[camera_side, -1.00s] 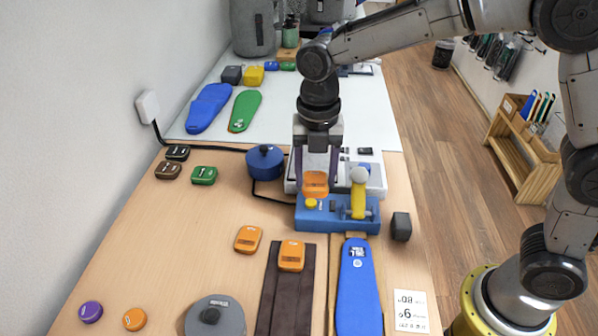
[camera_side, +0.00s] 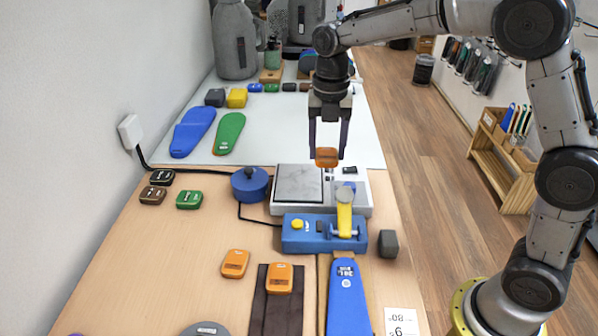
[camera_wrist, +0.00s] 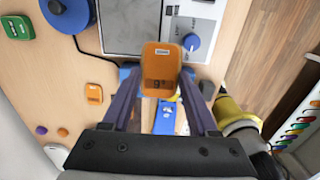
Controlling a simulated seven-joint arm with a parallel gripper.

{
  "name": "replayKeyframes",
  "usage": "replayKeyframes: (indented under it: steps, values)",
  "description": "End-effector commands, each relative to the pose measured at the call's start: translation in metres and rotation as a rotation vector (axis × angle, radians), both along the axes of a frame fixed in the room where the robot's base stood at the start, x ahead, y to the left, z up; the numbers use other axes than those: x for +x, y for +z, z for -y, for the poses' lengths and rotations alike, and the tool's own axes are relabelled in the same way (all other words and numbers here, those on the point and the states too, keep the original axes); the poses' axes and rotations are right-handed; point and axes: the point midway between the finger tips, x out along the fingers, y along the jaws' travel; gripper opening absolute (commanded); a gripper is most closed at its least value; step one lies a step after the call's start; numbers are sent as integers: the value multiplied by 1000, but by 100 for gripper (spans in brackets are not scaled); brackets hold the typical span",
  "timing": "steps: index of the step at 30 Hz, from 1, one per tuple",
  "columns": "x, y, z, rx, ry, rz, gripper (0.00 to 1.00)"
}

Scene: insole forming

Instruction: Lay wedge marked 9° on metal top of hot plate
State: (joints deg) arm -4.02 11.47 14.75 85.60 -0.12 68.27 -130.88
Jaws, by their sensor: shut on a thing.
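My gripper (camera_side: 328,150) is shut on an orange wedge (camera_side: 327,158) and holds it up in the air. In the wrist view the wedge (camera_wrist: 161,68) sits between the fingers; its dark label seems to show a 9, too small to be sure. The hot plate (camera_side: 360,203) has a grey square metal top (camera_side: 298,183), which is bare. In the side view the wedge appears above and behind the hot plate's right part, right of the metal top. The wrist view shows the metal top (camera_wrist: 130,25) left of and beyond the wedge, beside a blue knob (camera_wrist: 191,42).
A blue fixture with a yellow lever (camera_side: 344,218) stands in front of the hot plate. A round blue pot (camera_side: 250,184) stands to its left. Two other orange wedges (camera_side: 235,263) (camera_side: 279,278) lie nearer the front. Blue and green insoles (camera_side: 193,132) (camera_side: 229,132) lie behind.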

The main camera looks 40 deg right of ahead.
Motion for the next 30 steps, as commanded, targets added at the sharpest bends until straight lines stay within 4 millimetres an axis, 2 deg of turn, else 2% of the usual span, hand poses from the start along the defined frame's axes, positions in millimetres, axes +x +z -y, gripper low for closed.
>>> replayKeyframes:
  steps: [4, 9, 12, 20, 27, 30]
  values:
    - [34, -16, -3, -1, 0, -2, 9]
    - [56, -46, -4, -1, 1, -4, 9]
    - [65, -57, -5, 0, 1, -1, 9]
    - [76, -70, -6, 0, 1, -1, 9]
    - [79, -101, -6, 0, 1, -3, 9]
    - [80, -104, -6, 0, 1, 1, 9]
